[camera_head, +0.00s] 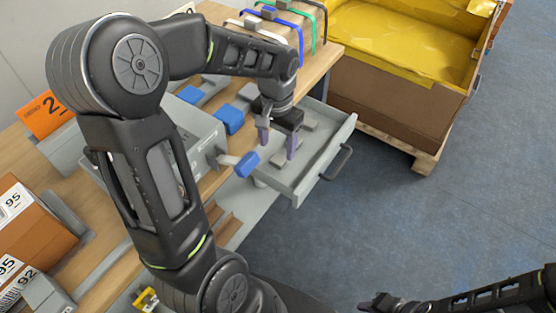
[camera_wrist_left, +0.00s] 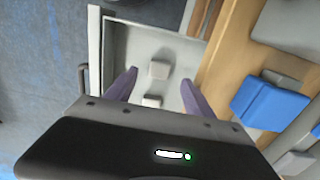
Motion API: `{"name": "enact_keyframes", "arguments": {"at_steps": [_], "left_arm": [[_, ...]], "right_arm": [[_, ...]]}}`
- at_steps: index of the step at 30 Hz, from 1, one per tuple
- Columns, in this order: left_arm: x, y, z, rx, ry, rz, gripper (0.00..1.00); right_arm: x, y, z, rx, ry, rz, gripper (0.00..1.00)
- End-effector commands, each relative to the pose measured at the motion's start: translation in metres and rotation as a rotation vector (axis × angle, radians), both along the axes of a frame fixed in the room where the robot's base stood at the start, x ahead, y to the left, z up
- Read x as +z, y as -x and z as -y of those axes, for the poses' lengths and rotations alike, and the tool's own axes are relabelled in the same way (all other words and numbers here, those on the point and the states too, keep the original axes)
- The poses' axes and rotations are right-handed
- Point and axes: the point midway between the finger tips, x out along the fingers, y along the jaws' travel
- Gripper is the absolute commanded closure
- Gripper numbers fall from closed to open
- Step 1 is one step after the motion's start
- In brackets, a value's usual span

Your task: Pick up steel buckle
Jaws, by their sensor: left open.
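Two small pale grey pieces lie in the open grey drawer (camera_head: 318,162). In the left wrist view, the farther piece (camera_wrist_left: 159,69) and the nearer piece (camera_wrist_left: 152,101) both show between my fingers. They look like steel buckles, but their detail is too small to be sure. In the head view one grey piece (camera_head: 308,125) shows near the drawer's back; the other is largely hidden by my gripper. My left gripper (camera_head: 277,145) is open and empty, its purple fingers pointing down over the drawer. My right gripper (camera_head: 383,303) is at the bottom edge, its jaws unclear.
The drawer walls and its dark handle (camera_head: 337,163) stand close around my left gripper. Blue-and-grey buckles (camera_head: 229,119) lie on the wooden bench beside it. A blue-ended piece (camera_head: 246,165) sits by the grey bin. A large yellow-lined carton (camera_head: 400,100) stands behind right.

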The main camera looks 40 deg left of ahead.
Motion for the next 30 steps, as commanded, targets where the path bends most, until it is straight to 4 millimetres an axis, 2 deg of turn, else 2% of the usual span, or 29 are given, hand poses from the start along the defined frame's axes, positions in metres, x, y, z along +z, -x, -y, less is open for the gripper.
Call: {"name": "enact_keyframes", "arguments": {"at_steps": [7,15,18,30], "left_arm": [[-0.005,0.000,0.000,0.000,0.000,-0.002,0.38],[-0.043,-0.002,0.000,-0.002,0.000,-0.004,0.38],[-0.051,-0.002,0.000,0.000,0.001,-0.001,0.38],[-0.052,-0.003,0.000,-0.001,0.000,0.000,0.38]], "right_arm": [[0.000,0.000,0.000,0.000,0.000,0.000,0.75],[-0.001,0.000,0.000,0.000,0.000,0.000,0.75],[-0.001,0.000,0.000,0.000,0.000,0.000,0.75],[-0.001,0.000,0.000,0.000,0.000,0.000,0.75]]}}
